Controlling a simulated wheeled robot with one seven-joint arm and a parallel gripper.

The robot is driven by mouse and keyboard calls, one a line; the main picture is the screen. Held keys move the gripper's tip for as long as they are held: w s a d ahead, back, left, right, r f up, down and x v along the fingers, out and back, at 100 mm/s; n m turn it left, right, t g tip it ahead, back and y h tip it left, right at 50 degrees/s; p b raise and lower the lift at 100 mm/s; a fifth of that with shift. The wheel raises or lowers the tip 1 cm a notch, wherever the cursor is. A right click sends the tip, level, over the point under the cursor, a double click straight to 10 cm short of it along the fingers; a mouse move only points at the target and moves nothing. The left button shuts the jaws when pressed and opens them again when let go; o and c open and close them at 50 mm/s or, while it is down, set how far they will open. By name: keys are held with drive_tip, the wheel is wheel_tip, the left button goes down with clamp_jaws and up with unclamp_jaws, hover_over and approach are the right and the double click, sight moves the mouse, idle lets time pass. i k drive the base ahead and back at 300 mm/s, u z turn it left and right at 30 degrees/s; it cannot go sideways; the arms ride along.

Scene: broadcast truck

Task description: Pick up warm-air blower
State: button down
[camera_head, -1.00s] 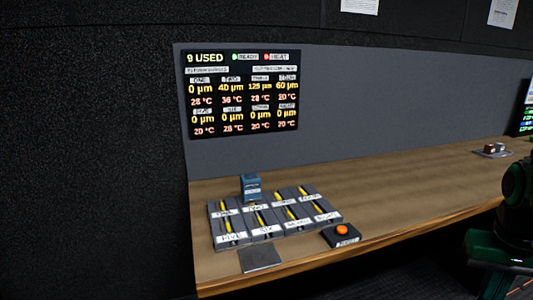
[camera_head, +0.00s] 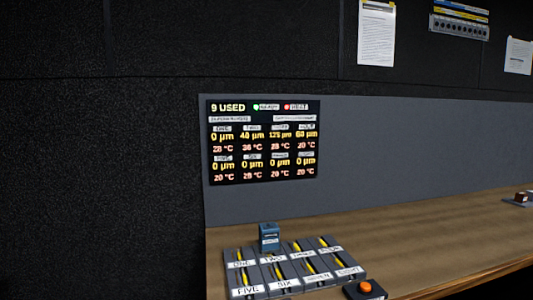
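A small blue box (camera_head: 269,237) with a white label stands upright at the back of the slotted grey unit, near the slot marked TWO. Its label is too small to read, so I cannot tell whether it is the warm-air blower. A small brown and dark object (camera_head: 521,197) sits on a flat grey piece at the right edge of the bench, partly cut off. Nothing else in view is clearly a blower. My gripper is not in view.
The grey unit (camera_head: 288,287) has several labelled slots with yellow strips. An orange button (camera_head: 365,287) sits on a dark box to its right. The wooden bench (camera_head: 430,225) is clear between there and the right edge. A readout screen (camera_head: 264,141) hangs behind.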

sight(269, 232)
drive_tip(key=z, duration=1.3)
drive_tip(key=k, duration=0.8)
drive_tip(key=u, duration=0.9)
drive_tip(key=i, duration=1)
drive_tip(key=z, duration=0.05)
